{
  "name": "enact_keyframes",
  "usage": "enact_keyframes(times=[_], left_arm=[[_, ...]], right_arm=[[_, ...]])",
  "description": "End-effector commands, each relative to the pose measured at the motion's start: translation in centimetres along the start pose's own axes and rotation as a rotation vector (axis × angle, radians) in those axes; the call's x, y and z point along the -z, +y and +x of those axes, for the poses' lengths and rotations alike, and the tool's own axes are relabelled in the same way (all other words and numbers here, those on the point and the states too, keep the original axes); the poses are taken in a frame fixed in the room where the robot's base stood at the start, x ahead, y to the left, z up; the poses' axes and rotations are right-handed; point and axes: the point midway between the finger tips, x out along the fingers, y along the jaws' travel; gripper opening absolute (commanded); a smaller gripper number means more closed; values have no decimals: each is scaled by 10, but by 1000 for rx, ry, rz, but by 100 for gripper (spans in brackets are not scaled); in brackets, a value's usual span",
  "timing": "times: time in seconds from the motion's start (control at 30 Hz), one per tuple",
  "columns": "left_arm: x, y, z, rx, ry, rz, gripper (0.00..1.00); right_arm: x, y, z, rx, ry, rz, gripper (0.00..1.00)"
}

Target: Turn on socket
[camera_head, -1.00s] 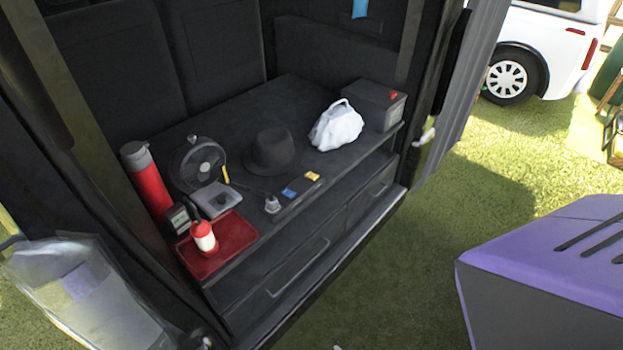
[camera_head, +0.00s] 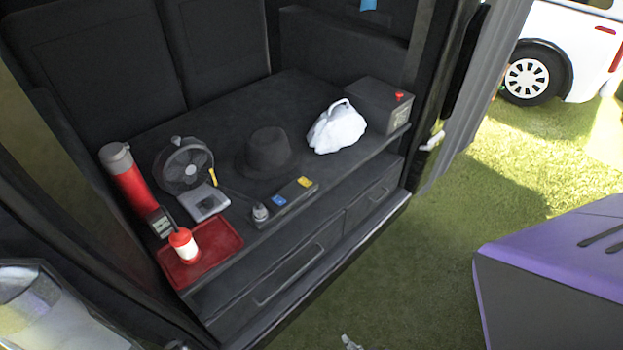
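The socket looks to be a dark power strip (camera_head: 291,194) near the front edge of the dark shelf in the vehicle. It has a blue part (camera_head: 279,201) and a yellow part (camera_head: 304,182) on top. A grey plug-like piece (camera_head: 260,212) is at its left end. Whether the strip is on cannot be told. A small grey piece (camera_head: 350,342) at the bottom edge may be the tip of my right gripper; its fingers cannot be made out. My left gripper is not in view.
The shelf (camera_head: 350,168) also bears a red flask (camera_head: 125,177), fan (camera_head: 183,165), black hat (camera_head: 266,150), white bag (camera_head: 336,128), dark box (camera_head: 376,104) and red tray (camera_head: 219,244) with a red-and-white bottle (camera_head: 184,246). A purple-topped object (camera_head: 570,250) stands right. Grass between is clear.

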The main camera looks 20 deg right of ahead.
Motion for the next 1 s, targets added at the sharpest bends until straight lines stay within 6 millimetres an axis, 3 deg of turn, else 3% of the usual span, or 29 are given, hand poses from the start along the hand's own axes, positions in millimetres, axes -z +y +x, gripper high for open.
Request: enact_keyframes(times=[0.03, 0.17, 0.27, 0.37, 0.4, 0.5, 0.6, 0.73, 0.83, 1.0], left_arm=[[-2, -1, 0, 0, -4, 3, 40], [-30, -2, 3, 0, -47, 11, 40], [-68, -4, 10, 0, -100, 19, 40], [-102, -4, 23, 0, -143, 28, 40], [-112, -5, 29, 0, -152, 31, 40], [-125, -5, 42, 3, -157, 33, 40], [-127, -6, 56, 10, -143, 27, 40], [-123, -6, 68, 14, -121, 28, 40], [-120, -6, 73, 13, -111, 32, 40], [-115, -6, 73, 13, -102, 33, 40]], right_arm=[[11, -2, 6, 5, 20, -2, 0], [22, 8, 30, 8, 75, -18, 0], [46, 24, 69, 21, 187, -35, 0], [94, 39, 115, 57, 364, -51, 0], [118, 44, 131, 79, 444, -56, 0], [184, 52, 159, 142, 642, -69, 0], [244, 55, 170, 209, 814, -83, 0], [299, 56, 170, 280, 967, -99, 0], [321, 56, 166, 310, 1026, -104, 0], [330, 56, 162, 321, 1048, -107, 0]])
